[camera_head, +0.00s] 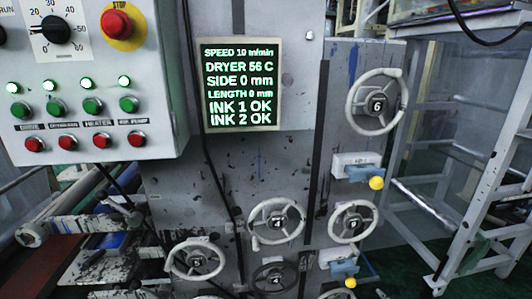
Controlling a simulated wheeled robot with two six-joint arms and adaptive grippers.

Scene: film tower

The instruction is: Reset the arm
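Neither of my grippers shows in the head view, and no part of my arms can be made out. The view faces a grey, paint-spattered machine front. A control box (95,75) at the upper left carries a dial (54,29), a red stop button (117,24) on yellow, green lamps, and rows of green and red buttons. A screen (241,84) beside it reads speed 10 m/min, dryer 56 C, side 0 mm, length 0 mm, ink 1 OK and ink 2 OK.
A large handwheel (376,105) marked 6 is at the right; several smaller handwheels, one marked 4 (277,222), sit lower. Yellow-knobbed levers (376,183) stick out beside them. A white metal frame (447,130) stands at the right. Rollers (75,225) are at the lower left.

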